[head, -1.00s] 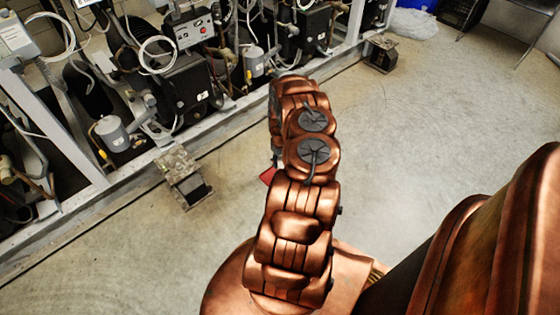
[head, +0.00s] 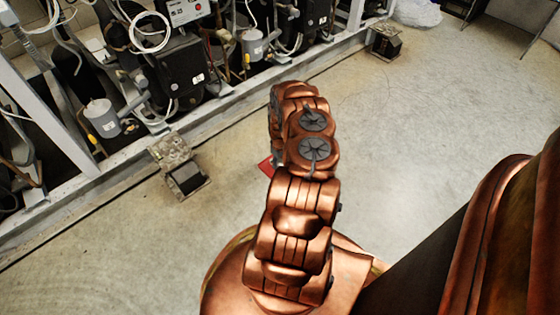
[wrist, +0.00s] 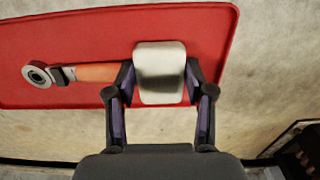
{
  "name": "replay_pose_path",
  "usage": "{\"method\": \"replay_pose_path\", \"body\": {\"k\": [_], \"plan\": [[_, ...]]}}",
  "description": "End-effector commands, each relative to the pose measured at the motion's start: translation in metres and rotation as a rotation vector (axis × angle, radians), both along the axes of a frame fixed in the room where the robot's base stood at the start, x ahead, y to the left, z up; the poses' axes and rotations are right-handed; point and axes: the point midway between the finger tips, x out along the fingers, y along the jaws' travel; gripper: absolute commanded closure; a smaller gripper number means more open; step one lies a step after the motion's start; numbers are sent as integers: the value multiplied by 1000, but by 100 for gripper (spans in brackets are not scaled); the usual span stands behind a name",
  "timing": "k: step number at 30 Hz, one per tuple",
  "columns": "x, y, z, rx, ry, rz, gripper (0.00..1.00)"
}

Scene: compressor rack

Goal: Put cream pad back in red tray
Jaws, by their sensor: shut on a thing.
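The cream pad (wrist: 160,75) is a rounded pale block between my two fingertips in the wrist view. My gripper (wrist: 160,90) is shut on it. The red tray (wrist: 85,35) lies beneath and beyond the pad. The pad overlaps the tray's near edge in the picture, and I cannot tell whether it touches the tray. In the head view only a small red corner of the tray (head: 265,167) shows to the left of my arm. My arm hides the gripper and the pad there.
A tool with an orange handle (wrist: 98,72) and a grey ring end lies in the tray, just left of the pad. The compressor rack (head: 175,75) stands along the upper left, with a foot block (head: 185,180) on the floor. The concrete floor (head: 420,120) at right is clear.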

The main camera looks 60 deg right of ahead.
Motion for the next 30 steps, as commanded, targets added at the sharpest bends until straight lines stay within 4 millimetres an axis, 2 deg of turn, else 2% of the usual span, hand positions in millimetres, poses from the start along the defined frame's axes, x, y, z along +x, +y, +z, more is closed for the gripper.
{"method": "replay_pose_path", "body": {"k": [7, 8, 15, 22, 25, 30], "plan": [[0, 0, 0, 0, 0, 0, 88], [0, 0, 0, 0, 0, 0, 44], [0, 0, 0, 0, 0, 0, 19], [0, 0, 0, 0, 0, -1, 18], [0, 0, 0, 0, 0, -1, 25], [0, 0, 0, 0, 0, 0, 25]]}}
